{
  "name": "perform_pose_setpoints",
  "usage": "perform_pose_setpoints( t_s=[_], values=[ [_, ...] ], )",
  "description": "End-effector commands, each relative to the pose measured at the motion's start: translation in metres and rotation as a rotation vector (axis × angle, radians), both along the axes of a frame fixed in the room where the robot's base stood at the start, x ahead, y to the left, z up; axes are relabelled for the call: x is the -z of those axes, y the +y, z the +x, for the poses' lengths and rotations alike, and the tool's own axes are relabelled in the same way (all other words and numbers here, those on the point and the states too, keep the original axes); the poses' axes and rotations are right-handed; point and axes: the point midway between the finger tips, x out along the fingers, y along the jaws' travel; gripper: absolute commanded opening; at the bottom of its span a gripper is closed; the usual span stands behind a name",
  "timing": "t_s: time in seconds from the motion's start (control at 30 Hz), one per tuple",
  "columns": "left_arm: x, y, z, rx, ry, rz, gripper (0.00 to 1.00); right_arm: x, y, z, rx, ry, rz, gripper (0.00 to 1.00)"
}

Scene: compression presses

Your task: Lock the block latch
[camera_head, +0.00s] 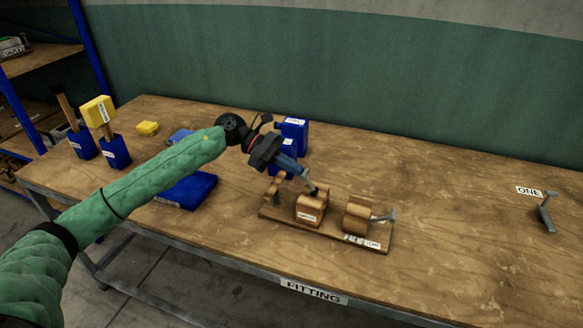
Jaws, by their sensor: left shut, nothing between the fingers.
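A wooden fixture sits on a flat wooden base (335,236) near the front edge of the bench. A labelled wooden block (311,208) stands in its middle. A rounded wooden piece (357,215) with a grey metal lever (383,217) sticking out to the right stands at its right end. Another wooden upright (274,189) stands at its left end. My left gripper (313,189) is shut, with its fingertips at the top of the middle block. I cannot tell whether they touch it. The fingers hide part of the block's top. My right gripper is not in view.
Blue containers (294,133) stand behind my gripper. A blue tray (187,190) lies under my left arm. A grey metal piece (545,217) lies by a "ONE" label (529,191) at the right. The bench between is clear.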

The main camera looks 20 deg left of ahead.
Motion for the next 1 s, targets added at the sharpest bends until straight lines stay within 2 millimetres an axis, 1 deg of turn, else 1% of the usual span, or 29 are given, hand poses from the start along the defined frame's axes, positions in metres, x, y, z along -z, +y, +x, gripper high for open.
perform_pose_setpoints(
  t_s=[0.23, 0.47, 0.67, 0.77, 0.97, 1.0],
  values=[
    [-0.002, -0.003, -0.001, 0.002, -0.004, 0.035, 0.00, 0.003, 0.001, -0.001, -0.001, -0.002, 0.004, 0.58],
    [-0.006, -0.008, 0.000, 0.002, -0.012, 0.102, 0.00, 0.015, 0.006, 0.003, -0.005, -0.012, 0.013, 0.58],
    [-0.013, -0.018, -0.001, 0.003, -0.024, 0.224, 0.00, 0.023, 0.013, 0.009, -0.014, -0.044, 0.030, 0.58],
    [-0.016, -0.025, -0.002, 0.003, -0.029, 0.302, 0.00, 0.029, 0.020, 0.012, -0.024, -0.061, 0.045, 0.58],
    [-0.020, -0.039, -0.002, 0.003, -0.040, 0.458, 0.00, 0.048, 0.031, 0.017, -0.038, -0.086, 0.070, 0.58],
    [-0.020, -0.041, -0.003, 0.003, -0.043, 0.489, 0.00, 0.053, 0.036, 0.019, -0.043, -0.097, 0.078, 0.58]
  ],
)
